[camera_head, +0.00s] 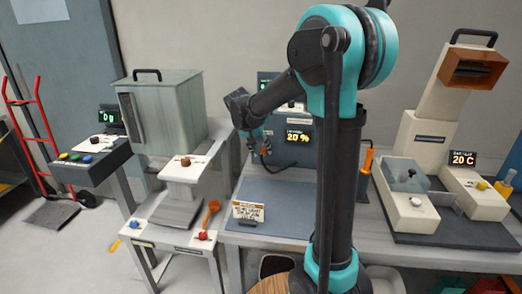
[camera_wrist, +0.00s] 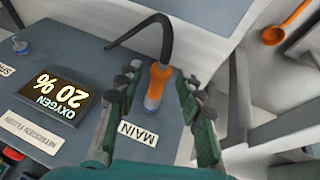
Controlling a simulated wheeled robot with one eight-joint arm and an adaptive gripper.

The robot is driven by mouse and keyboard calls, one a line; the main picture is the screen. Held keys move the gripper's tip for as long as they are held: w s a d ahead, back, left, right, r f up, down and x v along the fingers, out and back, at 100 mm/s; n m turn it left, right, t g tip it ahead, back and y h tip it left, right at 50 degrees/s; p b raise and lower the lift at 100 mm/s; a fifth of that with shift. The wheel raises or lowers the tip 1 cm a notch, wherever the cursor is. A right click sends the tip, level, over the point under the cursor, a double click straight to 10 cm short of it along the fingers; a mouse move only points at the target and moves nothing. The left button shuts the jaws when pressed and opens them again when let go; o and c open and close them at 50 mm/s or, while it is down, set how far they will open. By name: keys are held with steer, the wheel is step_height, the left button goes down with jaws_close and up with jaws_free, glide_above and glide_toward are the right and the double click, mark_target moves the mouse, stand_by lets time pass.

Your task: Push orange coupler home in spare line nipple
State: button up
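The orange coupler (camera_wrist: 158,82) is in the wrist view, with a black hose (camera_wrist: 135,28) curving from its end. It sits on a blue-grey fitting beside the MAIN label (camera_wrist: 138,133). My gripper (camera_wrist: 164,78) is open, with one finger on each side of the coupler and visible gaps between. A second small metal fitting (camera_wrist: 20,46) with a blue base stands at the far left, near the partly cut-off SPARE label (camera_wrist: 7,70). In the head view my gripper (camera_head: 257,143) is at the left of the oxygen box (camera_head: 290,158); the coupler is not clearly visible there.
The box's display (camera_wrist: 62,98) reads OXYGEN 20 %. A bench (camera_head: 285,200) bears the box and a small sign (camera_head: 248,211). An orange-handled tool (camera_head: 366,160) stands right of my arm.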

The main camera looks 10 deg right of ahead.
jaws_close()
steer(key=shift+s+a, duration=0.25)
steer(key=shift+s, duration=0.4)
stand_by(0.6)
steer(key=shift+s+a, duration=0.3)
steer(key=shift+s, duration=0.65)
steer(key=shift+s+a, duration=0.3)
steer(key=shift+s, duration=0.6)
steer(key=shift+s, duration=0.1)
steer(key=s, duration=0.1)
steer(key=s+a, duration=0.1)
steer(key=s, duration=0.1)
steer(key=shift+s+a, duration=0.1)
steer(key=shift+s, duration=0.15)
